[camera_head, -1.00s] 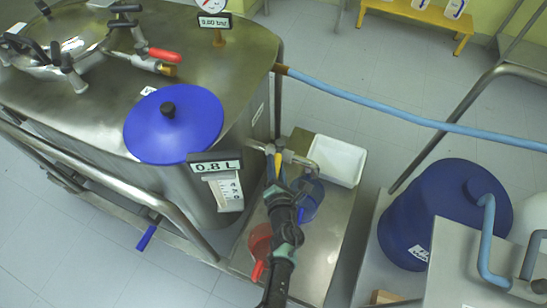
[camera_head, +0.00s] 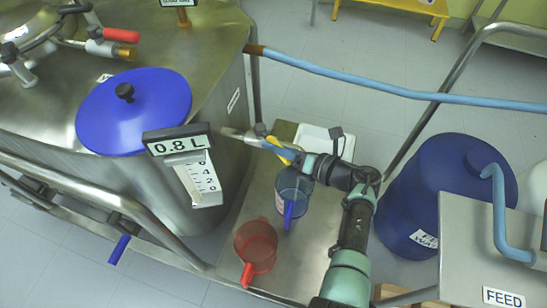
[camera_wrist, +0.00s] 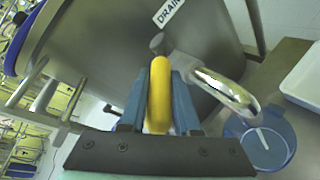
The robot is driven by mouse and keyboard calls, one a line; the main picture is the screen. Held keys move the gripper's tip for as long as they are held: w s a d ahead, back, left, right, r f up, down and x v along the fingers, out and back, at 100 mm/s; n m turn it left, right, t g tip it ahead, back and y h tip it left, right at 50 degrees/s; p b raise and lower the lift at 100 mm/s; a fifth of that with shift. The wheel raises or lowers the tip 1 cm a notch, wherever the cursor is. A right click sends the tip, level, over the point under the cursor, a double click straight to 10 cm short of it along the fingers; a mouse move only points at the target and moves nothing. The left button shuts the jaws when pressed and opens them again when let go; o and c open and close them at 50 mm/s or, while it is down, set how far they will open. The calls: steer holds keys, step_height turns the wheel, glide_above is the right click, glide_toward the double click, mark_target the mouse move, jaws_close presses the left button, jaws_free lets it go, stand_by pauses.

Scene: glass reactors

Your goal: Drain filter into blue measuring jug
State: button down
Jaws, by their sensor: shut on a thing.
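The steel filter vessel (camera_head: 150,185) stands at the left with a blue lid on top and a "0.8 L" display (camera_head: 178,145) at its side. A "DRAIN" label (camera_wrist: 168,12) shows in the wrist view. My gripper (camera_wrist: 160,85) is shut on the yellow valve handle (camera_wrist: 158,90), with blue fingers on both sides of it. A curved metal spout (camera_wrist: 225,88) ends above the blue measuring jug (camera_wrist: 268,142). In the head view the jug (camera_head: 293,187) stands on the steel shelf, partly under my arm. Its liquid level cannot be told.
A red jug (camera_head: 256,247) stands on the shelf (camera_head: 222,253) in front of the blue one. A white tray (camera_head: 318,137) lies behind, partly hidden. A blue drum (camera_head: 440,190) stands at the right near a "FEED" label (camera_head: 503,298). A blue hose (camera_head: 370,83) crosses behind.

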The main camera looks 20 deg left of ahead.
steer(key=shift+w+d+n+g+b, duration=0.1)
steer(key=shift+w+n+g+b, duration=0.35)
steer(key=shift+b, duration=0.55)
steer(key=shift+r+y, duration=0.25)
steer(key=shift+y, duration=0.05)
steer(key=c, duration=0.6)
jaws_free()
steer(key=shift+s+f+g, duration=0.1)
steer(key=shift+g, duration=0.25)
steer(key=shift+s+f, duration=0.1)
steer(key=shift+f, duration=0.1)
